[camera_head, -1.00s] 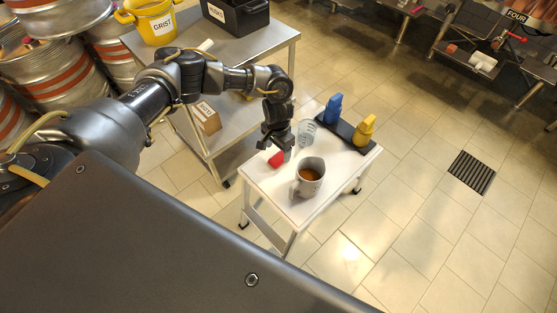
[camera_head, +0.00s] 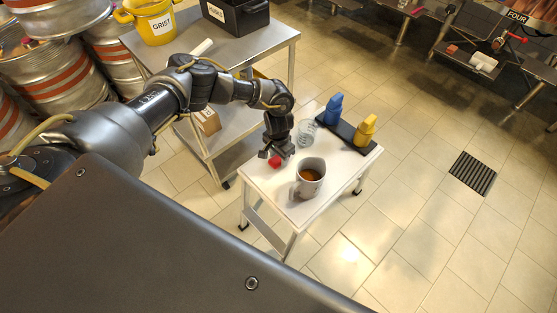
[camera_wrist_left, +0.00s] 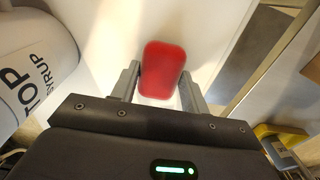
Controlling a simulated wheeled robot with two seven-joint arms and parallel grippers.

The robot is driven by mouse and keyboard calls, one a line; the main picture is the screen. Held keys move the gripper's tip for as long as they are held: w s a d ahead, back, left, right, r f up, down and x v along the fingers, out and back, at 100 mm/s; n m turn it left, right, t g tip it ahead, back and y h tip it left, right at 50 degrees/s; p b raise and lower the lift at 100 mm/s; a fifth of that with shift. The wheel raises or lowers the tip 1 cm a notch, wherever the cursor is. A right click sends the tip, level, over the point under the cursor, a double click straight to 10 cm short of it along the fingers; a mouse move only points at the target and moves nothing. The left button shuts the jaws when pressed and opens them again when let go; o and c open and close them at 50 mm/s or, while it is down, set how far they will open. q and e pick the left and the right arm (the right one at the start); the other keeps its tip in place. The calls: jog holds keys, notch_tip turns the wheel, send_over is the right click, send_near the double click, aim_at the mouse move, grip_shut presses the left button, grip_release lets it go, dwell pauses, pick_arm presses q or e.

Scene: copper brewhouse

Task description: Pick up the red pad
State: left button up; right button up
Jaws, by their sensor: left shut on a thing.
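The red pad (camera_head: 275,161) is at the left gripper's fingertips, above or on the left part of the small white table (camera_head: 262,182). In the left wrist view the red pad (camera_wrist_left: 162,70) lies between the two fingers. My left gripper (camera_head: 276,157) points down and is shut on the pad; it also shows in the left wrist view (camera_wrist_left: 160,85). Whether the pad touches the tabletop I cannot tell. My right gripper is not in view.
A blue bottle (camera_head: 333,108) and a yellow bottle (camera_head: 365,130) stand on a dark tray (camera_head: 345,134). A steel cart (camera_head: 262,50) is behind.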

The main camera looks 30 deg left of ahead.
pick_arm(q)
jog(key=shift+c, duration=0.5)
